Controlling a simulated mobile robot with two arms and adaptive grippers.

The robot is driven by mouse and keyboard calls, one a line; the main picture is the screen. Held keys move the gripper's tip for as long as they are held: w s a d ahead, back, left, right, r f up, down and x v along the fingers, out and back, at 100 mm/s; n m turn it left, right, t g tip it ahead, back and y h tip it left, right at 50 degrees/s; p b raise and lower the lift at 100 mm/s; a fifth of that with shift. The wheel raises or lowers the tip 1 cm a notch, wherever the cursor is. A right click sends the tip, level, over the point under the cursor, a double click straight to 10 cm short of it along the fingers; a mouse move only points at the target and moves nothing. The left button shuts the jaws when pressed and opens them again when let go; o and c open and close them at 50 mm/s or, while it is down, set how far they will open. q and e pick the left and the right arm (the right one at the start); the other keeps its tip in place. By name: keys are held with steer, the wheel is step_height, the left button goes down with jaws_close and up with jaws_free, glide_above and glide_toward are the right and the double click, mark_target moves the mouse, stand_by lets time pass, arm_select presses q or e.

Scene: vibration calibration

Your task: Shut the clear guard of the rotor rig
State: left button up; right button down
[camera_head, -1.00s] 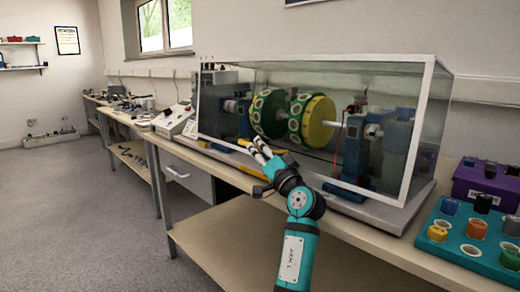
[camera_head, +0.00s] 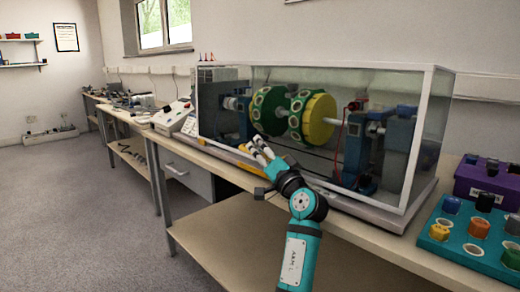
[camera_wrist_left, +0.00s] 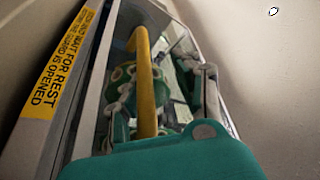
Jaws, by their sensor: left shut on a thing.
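The rotor rig's clear guard (camera_head: 395,190) is a see-through box with pale edges, standing over the rig on the bench. Its front lower edge lies close to the grey base. Inside are a green and yellow rotor (camera_head: 316,119) on a shaft and blue supports. My left gripper (camera_head: 260,150) is at the guard's front lower edge. In the left wrist view, a yellow bar handle (camera_wrist_left: 147,85) runs between the fingers of my left gripper (camera_wrist_left: 168,88), which is shut on it. The fingers partly hide the rotor. My right gripper is not in view.
A teal tray (camera_head: 450,245) with coloured pieces and a purple box (camera_head: 484,181) stand to the right on the bench. A white instrument (camera_head: 172,117) stands to the left. A yellow warning label (camera_wrist_left: 62,65) shows beside the guard.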

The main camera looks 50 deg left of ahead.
arm_select(q)
steer(key=v, duration=1.1)
steer(key=shift+d, duration=0.15)
steer(key=shift+r, duration=0.1)
